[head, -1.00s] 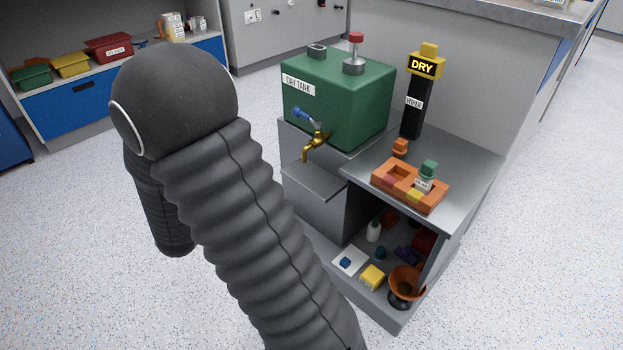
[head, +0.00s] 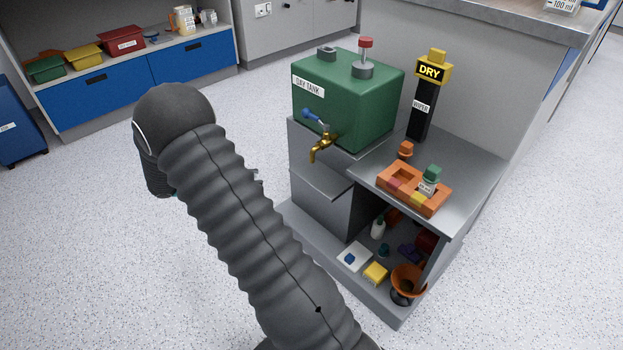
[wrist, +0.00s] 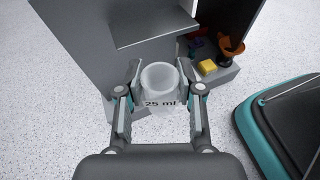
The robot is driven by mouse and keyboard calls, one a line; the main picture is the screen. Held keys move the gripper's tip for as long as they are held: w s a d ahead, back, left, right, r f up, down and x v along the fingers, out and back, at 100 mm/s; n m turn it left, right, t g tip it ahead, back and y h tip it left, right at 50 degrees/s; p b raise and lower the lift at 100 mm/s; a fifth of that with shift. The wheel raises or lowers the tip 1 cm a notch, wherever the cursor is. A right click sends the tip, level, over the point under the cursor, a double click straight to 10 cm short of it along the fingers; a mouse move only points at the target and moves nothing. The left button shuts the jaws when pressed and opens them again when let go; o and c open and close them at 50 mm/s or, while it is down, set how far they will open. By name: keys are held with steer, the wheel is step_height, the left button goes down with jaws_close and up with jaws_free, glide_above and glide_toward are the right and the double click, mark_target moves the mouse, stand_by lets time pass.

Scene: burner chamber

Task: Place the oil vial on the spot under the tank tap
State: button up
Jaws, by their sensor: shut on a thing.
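A small translucent open vial (wrist: 161,88) marked "25 ml" stands about upright between the fingers of my gripper (wrist: 160,74) in the wrist view. My gripper is shut on it. In the head view my dark arm hides the vial and most of the gripper. The brass tank tap (head: 322,146) with a blue handle sticks out from the green tank (head: 350,100). The bare grey ledge (head: 318,182) under the tap also shows ahead of the vial in the wrist view (wrist: 155,28). The vial is apart from the ledge, over the floor side.
The floor in front is clear.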

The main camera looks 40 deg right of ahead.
steer(key=s+d, duration=0.2)
steer(key=d, duration=0.3)
steer(key=s+d, duration=0.2)
steer(key=d, duration=0.4)
steer(key=s+d+p, duration=0.1)
steer(key=s+d, duration=0.1)
steer(key=d, duration=0.4)
steer(key=shift+d, duration=0.1)
steer(key=shift+w+f, duration=0.15)
steer(key=shift+f, duration=0.55)
steer(key=shift+a+f, duration=0.1)
steer(key=shift+a, duration=0.1)
steer(key=shift+f, duration=0.2)
steer(key=o, duration=1)
steer(key=shift+c, duration=0.2)
